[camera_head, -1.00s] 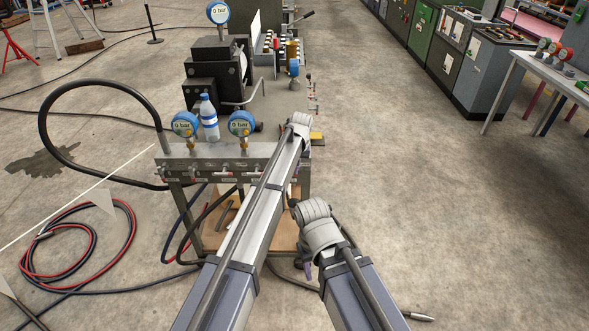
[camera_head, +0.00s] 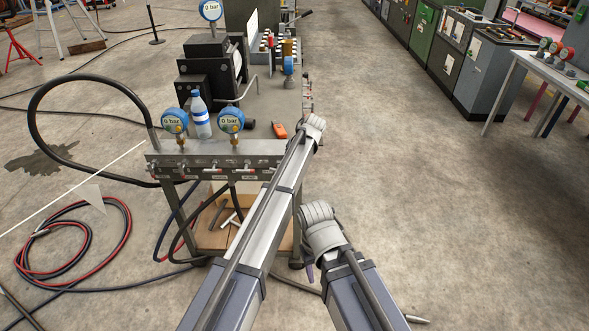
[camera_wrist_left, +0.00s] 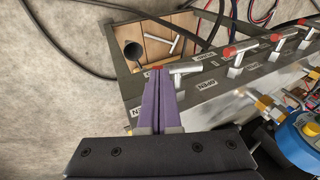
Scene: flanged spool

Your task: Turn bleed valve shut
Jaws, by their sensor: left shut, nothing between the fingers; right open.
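A row of T-handled valves with red tips (camera_wrist_left: 240,48) runs along the cart's panel in the left wrist view. The same row shows on the front panel (camera_head: 212,167) in the head view. The labels are too small or cut off to tell which is the bleed valve. My left gripper (camera_wrist_left: 157,73) is shut and empty, its purple fingertips right beside the nearest T-handle (camera_wrist_left: 188,68); I cannot tell whether they touch. In the head view the left gripper is hidden beyond its wrist. My right gripper (camera_head: 309,272) shows only a purple finger below its wrist, away from the valves.
Blue gauges (camera_head: 175,121) reading 0 bar and a water bottle (camera_head: 200,118) stand on the cart. Tools lie on the lower shelf (camera_head: 212,240).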

